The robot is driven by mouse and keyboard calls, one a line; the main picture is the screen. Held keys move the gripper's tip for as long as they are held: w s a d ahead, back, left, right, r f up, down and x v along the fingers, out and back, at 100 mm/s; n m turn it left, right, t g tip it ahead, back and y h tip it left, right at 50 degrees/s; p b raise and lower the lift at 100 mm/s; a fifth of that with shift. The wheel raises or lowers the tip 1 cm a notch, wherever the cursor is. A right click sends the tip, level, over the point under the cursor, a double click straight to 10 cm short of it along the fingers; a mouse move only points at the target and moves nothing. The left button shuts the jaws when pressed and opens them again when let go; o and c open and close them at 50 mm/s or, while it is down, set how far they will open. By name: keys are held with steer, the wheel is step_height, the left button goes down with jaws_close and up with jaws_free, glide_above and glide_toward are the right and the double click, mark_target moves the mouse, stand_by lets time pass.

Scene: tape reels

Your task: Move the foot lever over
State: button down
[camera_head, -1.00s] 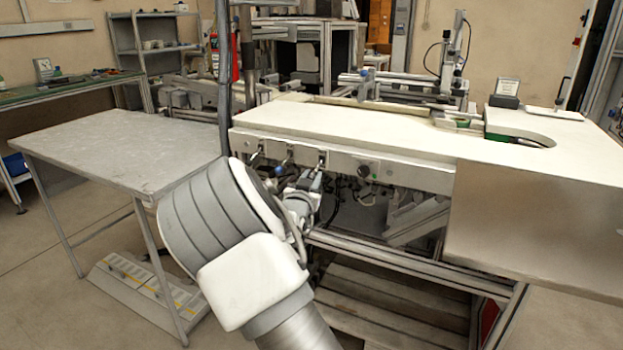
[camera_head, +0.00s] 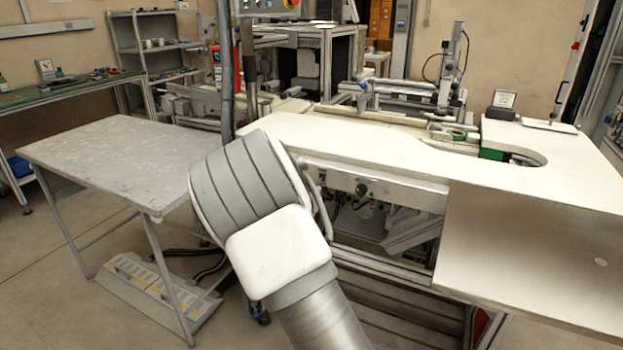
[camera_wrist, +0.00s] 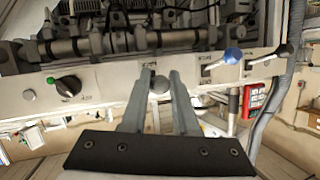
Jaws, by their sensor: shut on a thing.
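In the wrist view my gripper (camera_wrist: 157,90) has its two fingers around a lever with a round grey knob (camera_wrist: 159,84) on the white machine's front panel (camera_wrist: 115,78). The knob shows between the fingers. A blue-knobbed lever (camera_wrist: 233,56) and a dark-knobbed lever (camera_wrist: 285,50) stick out of the same panel to the right. No readable label tells which one is the foot lever. In the head view my arm hides the gripper and the levers.
A dark rotary knob with a green side (camera_wrist: 68,86) is on the panel, left of my gripper in the wrist view. In the head view, the machine's white worktop (camera_head: 350,140) overhangs the panel. A grey table (camera_head: 110,150) stands to the left, with a foot pedal board (camera_head: 160,290) beneath.

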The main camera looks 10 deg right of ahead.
steer(key=shift+w+r+m+g+y+p, duration=0.2)
steer(key=shift+r+g+y+p, duration=0.75)
steer(key=shift+p, duration=2.4)
steer(key=shift+d+r+g+p, duration=0.1)
steer(key=shift+r+g+p, duration=0.4)
steer(key=shift+p, duration=0.65)
steer(key=shift+f+g+p, duration=0.1)
steer(key=shift+g+p, duration=0.25)
steer(key=shift+p, duration=0.1)
steer(key=c, duration=0.7)
jaws_free()
steer(key=shift+o, duration=0.2)
steer(key=p+v, duration=0.5)
steer(key=v, duration=1.2)
steer(key=shift+s, duration=0.3)
